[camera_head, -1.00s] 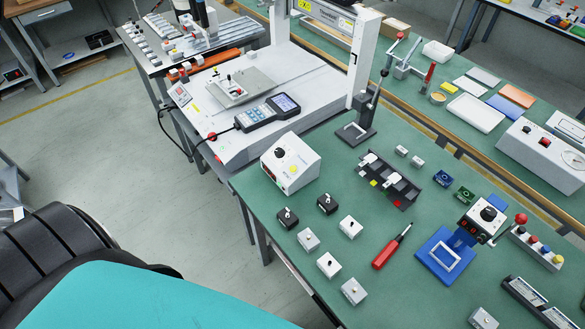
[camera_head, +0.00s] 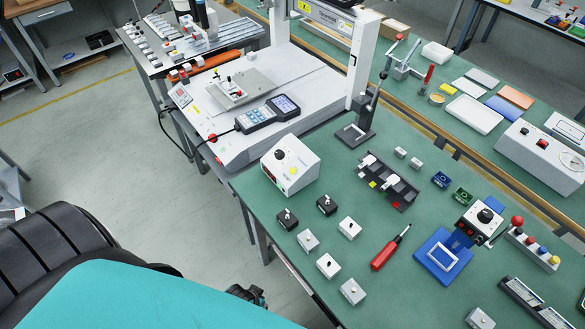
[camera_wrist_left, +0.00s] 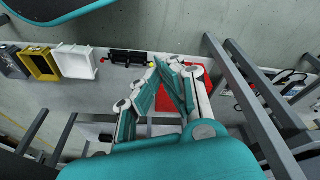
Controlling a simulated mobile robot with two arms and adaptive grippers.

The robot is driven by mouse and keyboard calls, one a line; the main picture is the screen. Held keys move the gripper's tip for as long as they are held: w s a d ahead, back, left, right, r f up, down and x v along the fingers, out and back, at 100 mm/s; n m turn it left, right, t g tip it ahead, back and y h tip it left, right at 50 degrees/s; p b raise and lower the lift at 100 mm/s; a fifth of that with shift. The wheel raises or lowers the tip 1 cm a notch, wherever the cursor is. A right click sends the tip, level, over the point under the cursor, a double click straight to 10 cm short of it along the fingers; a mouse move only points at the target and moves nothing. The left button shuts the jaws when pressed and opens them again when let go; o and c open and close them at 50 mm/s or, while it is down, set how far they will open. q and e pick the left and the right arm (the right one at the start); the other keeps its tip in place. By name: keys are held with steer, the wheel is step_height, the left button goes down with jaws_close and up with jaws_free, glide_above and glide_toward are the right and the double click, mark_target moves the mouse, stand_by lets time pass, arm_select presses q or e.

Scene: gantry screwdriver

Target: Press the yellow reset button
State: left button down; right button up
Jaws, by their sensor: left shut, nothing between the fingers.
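Several yellow buttons show in the head view, and I cannot tell which is the reset button. One small yellow-green button (camera_head: 293,171) is on the sloped front of a white control box (camera_head: 303,158) with a black knob. My left gripper (camera_head: 247,295) shows partly past my teal arm, beside the green table's front-left edge and apart from both boxes. In the left wrist view its teal fingers (camera_wrist_left: 166,82) are shut and empty. My right gripper is not in view.
The green table (camera_head: 335,235) holds small switch boxes, a red screwdriver (camera_head: 391,247), a black fixture (camera_head: 388,181) and a blue stand (camera_head: 443,257). A white gantry machine (camera_head: 235,145) stands behind. Grey table legs (camera_wrist_left: 262,100) are close to the gripper in the wrist view.

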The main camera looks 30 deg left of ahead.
mark_target(293, 171)
arm_select(q)
steer(key=w+d+r+n+t+h, duration=0.1)
steer(key=w+r, duration=0.3)
steer(key=r, duration=0.4)
steer(key=w+d+r, duration=0.1)
steer(key=w+r, duration=0.3)
steer(key=r, duration=0.3)
steer(key=w+a+r+n+t+h, duration=0.1)
steer(key=w+r+n, duration=0.2)
steer(key=w, duration=0.1)
steer(key=w+a+r+n+t+p, duration=0.1)
steer(key=w+r+n+t, duration=0.1)
steer(key=w+r+n, duration=0.1)
steer(key=w+a+r+n+t+h, duration=0.1)
steer(key=w+r+n+t, duration=0.1)
steer(key=w+r+n, duration=0.1)
steer(key=shift+w+a+r+n+h, duration=0.15)
steer(key=shift+w+a+r+n, duration=0.05)
steer(key=shift+w+n, duration=0.3)
steer(key=shift+w+a+r+n+h, duration=0.2)
steer(key=shift+w+n, duration=0.2)
steer(key=shift+n, duration=0.2)
steer(key=w+a+r+n+t, duration=0.4)
steer(key=w+a+r+n, duration=0.3)
steer(key=w+r+n, duration=0.2)
step_height(293, 171, up, 2)
steer(key=n, duration=0.2)
steer(key=shift+a+n+p, duration=0.15)
steer(key=shift+n+p, duration=0.15)
steer(key=shift+p, duration=0.05)
